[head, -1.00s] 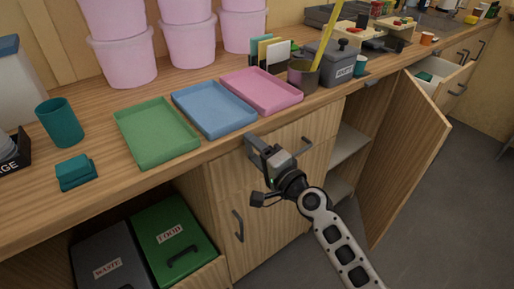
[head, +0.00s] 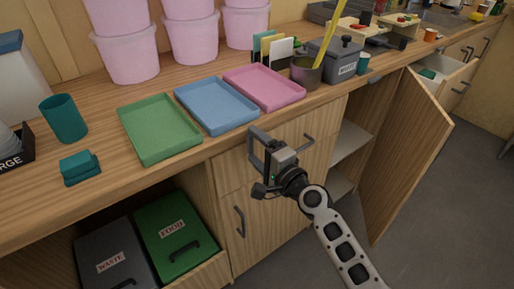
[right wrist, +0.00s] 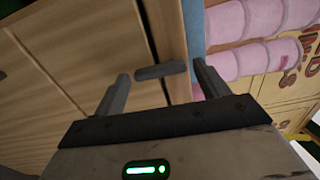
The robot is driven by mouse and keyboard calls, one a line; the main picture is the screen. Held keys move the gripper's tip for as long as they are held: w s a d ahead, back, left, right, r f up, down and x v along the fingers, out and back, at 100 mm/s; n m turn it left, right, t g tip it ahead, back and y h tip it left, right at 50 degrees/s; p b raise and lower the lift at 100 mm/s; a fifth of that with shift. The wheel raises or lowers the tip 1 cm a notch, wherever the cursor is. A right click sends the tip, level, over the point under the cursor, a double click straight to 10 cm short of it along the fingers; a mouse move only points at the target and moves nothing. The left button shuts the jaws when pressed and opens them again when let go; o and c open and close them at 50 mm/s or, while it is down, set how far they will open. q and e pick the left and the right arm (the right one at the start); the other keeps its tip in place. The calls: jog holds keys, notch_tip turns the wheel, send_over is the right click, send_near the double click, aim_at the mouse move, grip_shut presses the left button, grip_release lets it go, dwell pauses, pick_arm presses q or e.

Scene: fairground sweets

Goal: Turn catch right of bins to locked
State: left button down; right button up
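A dark grey bar (right wrist: 162,71), which looks like the catch, sits on the wooden cabinet front just below the counter edge. It stands roughly upright on the cabinet, to the right of the bins. My right gripper (head: 260,152) is at the cabinet front. In the right wrist view its fingers (right wrist: 162,86) are wide apart, with the bar between and just beyond the tips; I see no grip on it. In the head view the gripper largely covers the catch. The bins are a grey WASTE bin (head: 120,247) and a green FOOD bin (head: 190,227). My left gripper is not in view.
Green (head: 160,130), blue (head: 216,104) and pink (head: 264,86) trays lie on the counter above the gripper. A drawer handle (head: 308,142) is to its right, another handle (head: 239,224) below. A cabinet door (head: 410,155) stands open further right.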

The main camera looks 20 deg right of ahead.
jog(key=shift+s, duration=0.1)
jog(key=b+v, duration=0.3)
jog(key=v, duration=1.2)
jog(key=shift+s+d, duration=0.2)
jog(key=shift+s, duration=0.15)
